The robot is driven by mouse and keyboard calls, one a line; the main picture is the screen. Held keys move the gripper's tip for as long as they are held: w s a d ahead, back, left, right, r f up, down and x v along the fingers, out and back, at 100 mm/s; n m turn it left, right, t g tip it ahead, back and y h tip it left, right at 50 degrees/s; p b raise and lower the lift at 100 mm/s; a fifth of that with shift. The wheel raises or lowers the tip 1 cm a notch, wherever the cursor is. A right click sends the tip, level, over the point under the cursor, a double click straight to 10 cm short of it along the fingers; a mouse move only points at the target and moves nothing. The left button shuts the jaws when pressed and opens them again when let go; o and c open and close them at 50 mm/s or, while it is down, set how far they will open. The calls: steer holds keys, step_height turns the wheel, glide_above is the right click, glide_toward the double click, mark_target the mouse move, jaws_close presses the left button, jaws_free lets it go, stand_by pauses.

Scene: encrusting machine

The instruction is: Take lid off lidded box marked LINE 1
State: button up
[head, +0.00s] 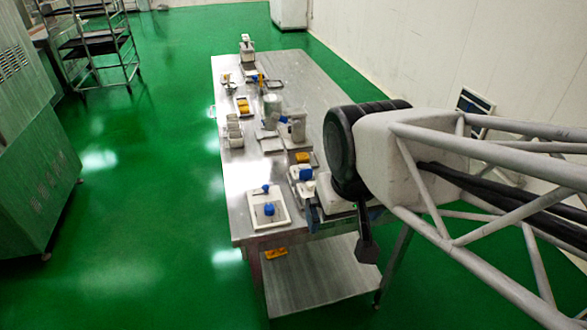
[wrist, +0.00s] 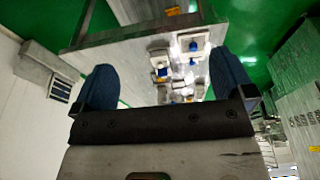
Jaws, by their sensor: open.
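My gripper (wrist: 163,85) is open and empty in the wrist view, with its two blue-padded fingers wide apart. Beyond them lies a metal table (wrist: 130,52) with small items on it. In the head view my arm reaches in from the right over the table's near right side, and a dark finger (head: 367,247) hangs beside the table's edge. No LINE 1 marking is readable, so I cannot tell which item is the lidded box. White containers (head: 299,126) stand near mid-table, and a white item with blue parts (head: 302,173) sits close to my arm, partly hidden by it.
A white tray (head: 256,222) holding a blue item lies at the table's near left. A yellow item (head: 276,253) is on the lower shelf (head: 320,278). A rack (head: 95,50) and a machine (head: 30,150) stand left. The table's far right surface is clear.

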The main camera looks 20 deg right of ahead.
steer(key=shift+w, duration=0.1)
steer(key=g, duration=0.3)
glide_above(310, 184)
steer(key=f, duration=1.5)
steer(key=shift+s+f, duration=0.15)
steer(key=shift+s, duration=0.2)
steer(key=shift+w+f, duration=0.4)
steer(key=shift+f, duration=0.05)
steer(key=shift+f, duration=0.1)
steer(key=shift+f, duration=1.2)
steer(key=shift+f, duration=0.1)
